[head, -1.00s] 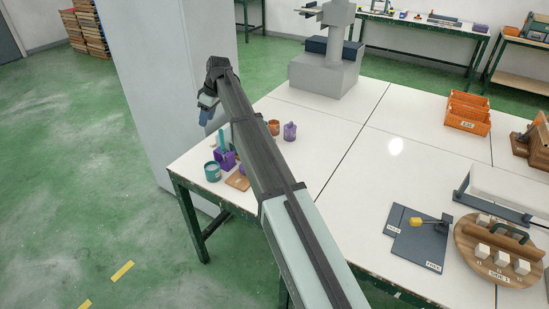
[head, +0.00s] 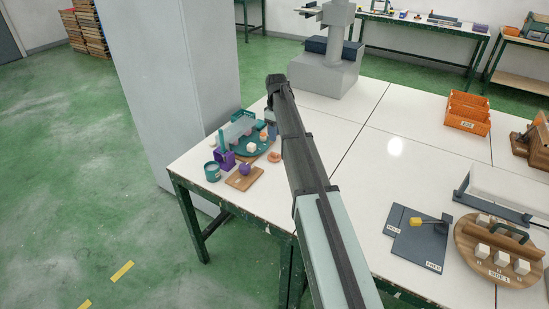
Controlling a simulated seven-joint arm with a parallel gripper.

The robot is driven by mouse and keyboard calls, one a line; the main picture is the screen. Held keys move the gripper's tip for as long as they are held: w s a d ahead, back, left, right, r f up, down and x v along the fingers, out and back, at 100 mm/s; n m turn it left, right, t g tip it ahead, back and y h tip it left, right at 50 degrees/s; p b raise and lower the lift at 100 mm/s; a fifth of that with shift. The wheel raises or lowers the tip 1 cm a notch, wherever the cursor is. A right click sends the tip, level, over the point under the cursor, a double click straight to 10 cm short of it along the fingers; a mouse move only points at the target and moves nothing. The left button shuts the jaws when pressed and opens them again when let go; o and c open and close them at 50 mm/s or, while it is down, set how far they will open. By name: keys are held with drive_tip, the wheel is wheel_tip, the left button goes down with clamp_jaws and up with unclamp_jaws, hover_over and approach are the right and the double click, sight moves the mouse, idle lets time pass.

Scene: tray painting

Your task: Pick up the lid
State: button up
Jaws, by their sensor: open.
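No piece is plainly a lid at this size. A small rounded purple piece (head: 245,169) sits on a wooden board (head: 240,184) near the table's left corner, and a flat salmon-coloured piece (head: 274,157) lies to its right; either could be the lid, I cannot tell. An open teal pot (head: 212,172) stands left of the board. My gripper (head: 271,132) is open, pointing down over the far right side of a round teal tray, behind and right of the purple piece. Its fingertips are small and partly unclear, and I see nothing held.
The round teal tray (head: 258,154) bears pale blocks and a grey-teal bar (head: 236,131). A purple holder (head: 226,161) stands at its left front. A round wooden tray (head: 467,258), dark mats (head: 405,252) and an orange bin (head: 468,113) lie right.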

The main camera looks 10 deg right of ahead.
sight(274, 153)
drive_tip(key=shift+a+f, duration=0.1)
drive_tip(key=shift+f, duration=1.9)
drive_tip(key=shift+s+a+f, duration=0.1)
drive_tip(key=shift+a+f, duration=0.1)
drive_tip(key=shift+f, duration=1.1)
drive_tip(key=shift+s+a+f, duration=0.1)
drive_tip(key=shift+a+f, duration=0.05)
drive_tip(key=shift+f, duration=1.15)
clamp_jaws()
